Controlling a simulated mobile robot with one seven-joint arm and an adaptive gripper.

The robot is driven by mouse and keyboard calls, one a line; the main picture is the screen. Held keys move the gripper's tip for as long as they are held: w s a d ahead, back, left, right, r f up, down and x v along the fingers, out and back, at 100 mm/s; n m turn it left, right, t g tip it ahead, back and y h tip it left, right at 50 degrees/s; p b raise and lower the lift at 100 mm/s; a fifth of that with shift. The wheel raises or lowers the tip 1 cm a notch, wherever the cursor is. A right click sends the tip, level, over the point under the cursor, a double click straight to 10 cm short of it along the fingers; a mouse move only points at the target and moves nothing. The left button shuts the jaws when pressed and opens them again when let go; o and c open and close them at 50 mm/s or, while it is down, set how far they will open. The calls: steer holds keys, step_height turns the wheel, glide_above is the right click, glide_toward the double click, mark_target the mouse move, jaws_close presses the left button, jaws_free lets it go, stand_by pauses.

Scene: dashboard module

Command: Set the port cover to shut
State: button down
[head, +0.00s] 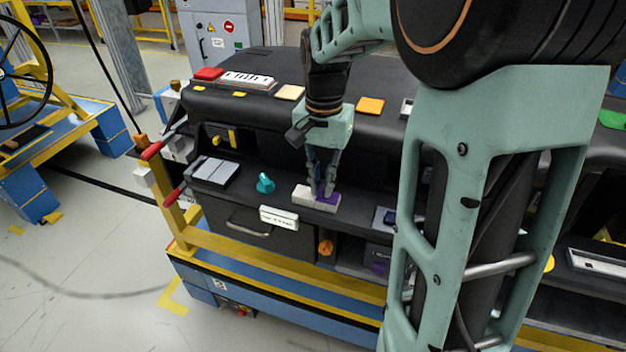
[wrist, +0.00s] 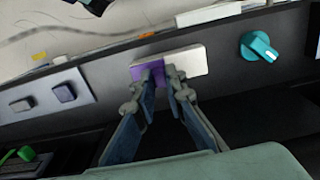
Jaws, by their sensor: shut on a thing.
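A small white plate with a purple part, which I take to be the port cover, lies on the dashboard's lower ledge. Its white part (head: 304,193) is on the left in the head view, and its purple part (head: 331,199) is on the right. In the wrist view the purple part (wrist: 149,80) is on the left and the white part (wrist: 192,61) on the right. My gripper (head: 322,194) points down at it, fingers close together; its tips (wrist: 163,72) are at the border of purple and white. The fingertips hide what is between them.
A teal knob (head: 265,183) stands on the ledge beside the cover. A grey switch panel (head: 384,218) is on its other side. A drawer with a handle (head: 250,226) and an orange knob (head: 326,247) are below. The dashboard's padded top (head: 300,105) overhangs behind.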

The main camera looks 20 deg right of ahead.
mark_target(321, 187)
steer(key=c, duration=2)
jaws_free()
steer(key=shift+o, duration=0.2)
step_height(321, 187, up, 12)
steer(key=shift+w, duration=0.15)
